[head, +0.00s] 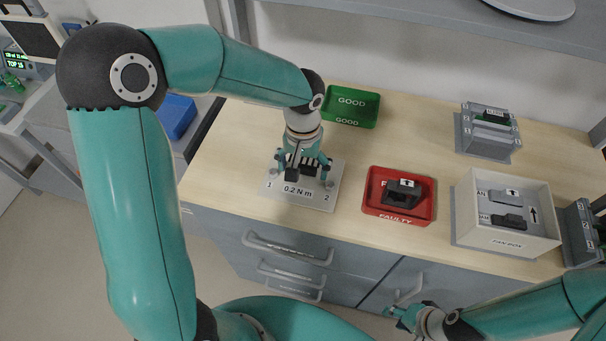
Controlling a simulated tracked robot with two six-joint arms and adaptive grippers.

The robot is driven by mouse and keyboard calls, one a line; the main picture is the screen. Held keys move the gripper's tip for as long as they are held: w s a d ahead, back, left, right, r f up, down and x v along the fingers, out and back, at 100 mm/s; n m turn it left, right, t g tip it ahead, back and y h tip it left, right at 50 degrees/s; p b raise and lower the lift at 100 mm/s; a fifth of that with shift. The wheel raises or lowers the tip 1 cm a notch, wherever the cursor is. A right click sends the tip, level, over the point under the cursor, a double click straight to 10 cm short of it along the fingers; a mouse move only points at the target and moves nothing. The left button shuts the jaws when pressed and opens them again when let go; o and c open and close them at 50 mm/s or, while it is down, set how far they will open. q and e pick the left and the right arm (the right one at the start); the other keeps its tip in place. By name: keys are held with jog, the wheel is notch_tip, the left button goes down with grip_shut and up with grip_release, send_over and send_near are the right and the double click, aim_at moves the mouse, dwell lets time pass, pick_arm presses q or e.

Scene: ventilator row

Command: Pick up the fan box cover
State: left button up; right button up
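A pale grey plate (298,195) marked "1", "0.2 N m" and "2" lies flat on the bench and looks like the fan box cover. My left gripper (300,173) points down over its middle, very close to it. Two dark blocks show apart at its tips. I cannot tell whether they close on a part of the plate, as the gripper hides its centre. The white fan box (503,237), labelled "FAN BOX", stands open at the right with two labelled modules inside. My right gripper (398,318) is low in front of the drawers, away from the plate; its fingers are too small to read.
A green "GOOD" tray (352,108) stands empty behind the plate. A red "FAULTY" tray (398,215) holds a dark part (404,193) to its right. A grey device (488,132) stands at the back right. A shelf (430,28) overhangs the rear.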

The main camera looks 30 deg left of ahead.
pick_arm(q)
jog(key=c, duration=1.1)
jog(key=shift+r, duration=0.1)
